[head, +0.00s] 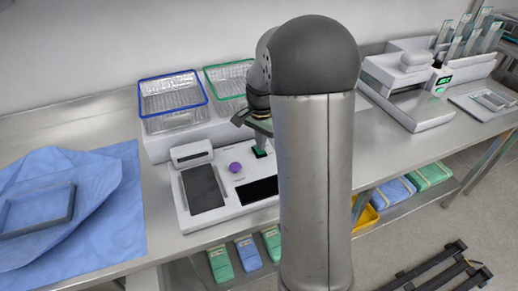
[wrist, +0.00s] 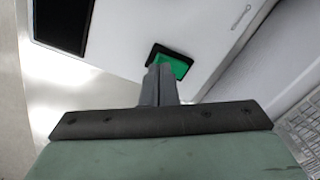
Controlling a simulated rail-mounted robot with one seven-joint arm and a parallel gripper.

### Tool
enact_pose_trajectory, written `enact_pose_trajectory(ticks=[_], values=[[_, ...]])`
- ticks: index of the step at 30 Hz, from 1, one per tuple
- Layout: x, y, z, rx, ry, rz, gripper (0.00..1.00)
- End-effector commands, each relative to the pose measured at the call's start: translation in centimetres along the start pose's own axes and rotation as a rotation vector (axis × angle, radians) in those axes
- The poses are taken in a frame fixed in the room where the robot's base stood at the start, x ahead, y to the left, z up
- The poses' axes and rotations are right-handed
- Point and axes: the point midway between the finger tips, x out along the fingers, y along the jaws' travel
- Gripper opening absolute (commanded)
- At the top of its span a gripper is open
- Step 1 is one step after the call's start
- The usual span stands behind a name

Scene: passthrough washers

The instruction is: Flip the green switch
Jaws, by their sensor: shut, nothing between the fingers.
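The green switch (wrist: 175,64) is a green rocker in a black frame on a white panel (wrist: 120,30), seen in the wrist view just beyond my fingertips. In the head view the switch (head: 260,153) sits on the white console (head: 235,204), to the right of a purple knob. My gripper (wrist: 160,72) is shut and empty, its fingertips over the near edge of the switch. I cannot tell whether they touch it. In the head view my arm hides part of the console, and the fingers are hard to make out.
A purple round button (head: 235,167) and a dark screen (head: 203,188) are on the console. A blue-rimmed basket (head: 172,73) and a green-rimmed basket (head: 206,68) stand behind it. A blue cloth (head: 105,195) with a tray (head: 38,232) lies at left. A white device (head: 415,112) stands at right.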

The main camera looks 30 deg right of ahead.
Motion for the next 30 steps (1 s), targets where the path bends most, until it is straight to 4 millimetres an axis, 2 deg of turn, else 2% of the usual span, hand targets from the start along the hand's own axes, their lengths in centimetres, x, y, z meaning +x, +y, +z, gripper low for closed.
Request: enact_pose_trajectory(ticks=[24,30], values=[[1.3,0.0,0.0,0.000,0.000,0.000,0.00],[0.7,0.0,0.0,0.000,0.000,0.000,0.00]])
